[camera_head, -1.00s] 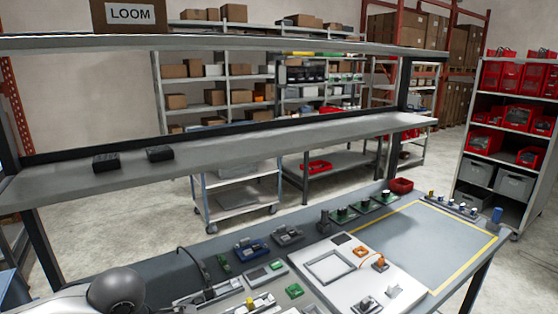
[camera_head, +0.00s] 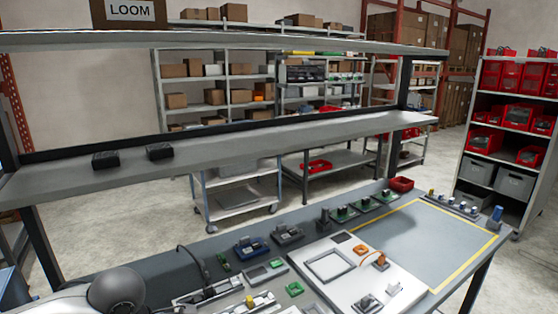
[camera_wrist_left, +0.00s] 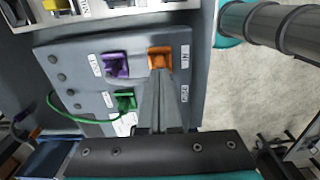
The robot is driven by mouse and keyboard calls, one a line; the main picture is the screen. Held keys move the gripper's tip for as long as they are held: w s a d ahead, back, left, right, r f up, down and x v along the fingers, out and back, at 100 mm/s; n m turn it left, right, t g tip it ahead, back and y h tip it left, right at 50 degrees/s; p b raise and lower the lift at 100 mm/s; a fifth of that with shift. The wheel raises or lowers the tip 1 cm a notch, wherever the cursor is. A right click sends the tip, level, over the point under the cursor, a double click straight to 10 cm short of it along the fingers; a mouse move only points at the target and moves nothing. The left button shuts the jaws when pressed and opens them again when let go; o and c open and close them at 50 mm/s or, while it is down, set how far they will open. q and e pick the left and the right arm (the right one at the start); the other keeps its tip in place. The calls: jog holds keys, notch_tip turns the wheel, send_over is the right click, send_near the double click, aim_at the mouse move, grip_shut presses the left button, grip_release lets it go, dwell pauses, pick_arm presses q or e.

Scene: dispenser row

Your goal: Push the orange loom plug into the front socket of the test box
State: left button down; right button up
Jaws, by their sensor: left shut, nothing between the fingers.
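In the left wrist view, the grey test box (camera_wrist_left: 78,55) has labelled purple, orange and green fittings on its face. The orange loom plug (camera_wrist_left: 160,55) appears at the upper right fitting; I cannot tell plug from socket there or how deep it sits. My left gripper (camera_wrist_left: 163,78) is shut and empty, its fingertips right at the lower edge of the orange piece; whether they touch is unclear. The fingers hide the area below it. In the head view only part of my left arm shows at the lower left. My right gripper is not in view.
A purple fitting (camera_wrist_left: 116,65) sits left of the orange one. A green fitting (camera_wrist_left: 125,101) below has a green cable looping left. In the head view, a white board (camera_head: 335,295) and several small parts crowd the bench; a yellow-edged mat (camera_head: 430,240) is mostly clear.

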pick_arm(q)
jog(key=shift+f+b, duration=0.55)
jog(key=shift+f, duration=0.1)
jog(key=shift+r, duration=0.15)
jog(key=shift+r+p, duration=1.85)
jog(key=shift+r, duration=1.1)
